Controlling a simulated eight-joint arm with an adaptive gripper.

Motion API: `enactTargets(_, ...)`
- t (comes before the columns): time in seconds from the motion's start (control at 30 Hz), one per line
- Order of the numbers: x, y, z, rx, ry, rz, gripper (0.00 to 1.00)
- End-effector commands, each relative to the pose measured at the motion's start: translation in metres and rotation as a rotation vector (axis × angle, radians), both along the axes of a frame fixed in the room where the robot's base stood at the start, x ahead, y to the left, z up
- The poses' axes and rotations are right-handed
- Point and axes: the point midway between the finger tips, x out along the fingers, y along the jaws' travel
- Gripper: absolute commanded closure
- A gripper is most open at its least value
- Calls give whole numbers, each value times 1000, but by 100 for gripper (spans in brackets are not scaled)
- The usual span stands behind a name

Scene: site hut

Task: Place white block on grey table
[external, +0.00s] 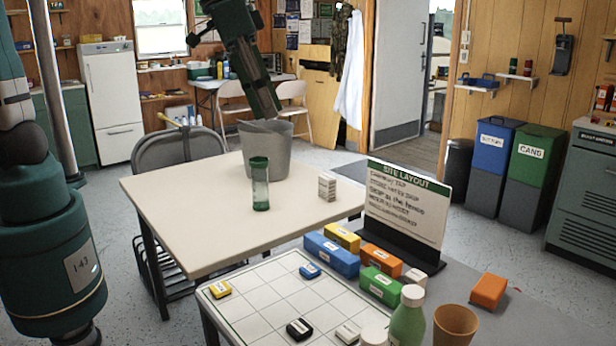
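A small white block (327,187) with printed markings stands upright on the cream table (225,215), near its right side. The grey table (520,325) is in front at the lower right. My gripper (265,112) points down over the rim of a grey bucket, left of and above the upright white block. Its finger opening cannot be made out.
The grey bucket (266,150) and a green tumbler (260,184) stand on the cream table. The grey table holds a sign (403,205), blue (331,254), orange (488,290) and green (380,286) blocks, a green bottle (408,320) and a brown cup (455,325). The cream table's left half is clear.

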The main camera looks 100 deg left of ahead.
Motion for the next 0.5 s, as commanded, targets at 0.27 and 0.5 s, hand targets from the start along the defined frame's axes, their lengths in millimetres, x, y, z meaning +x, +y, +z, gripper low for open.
enactTargets(0.27,-57,1,5,25,-52,-60,70)
enactTargets(0.5,-104,2,2,49,-96,-111,70)
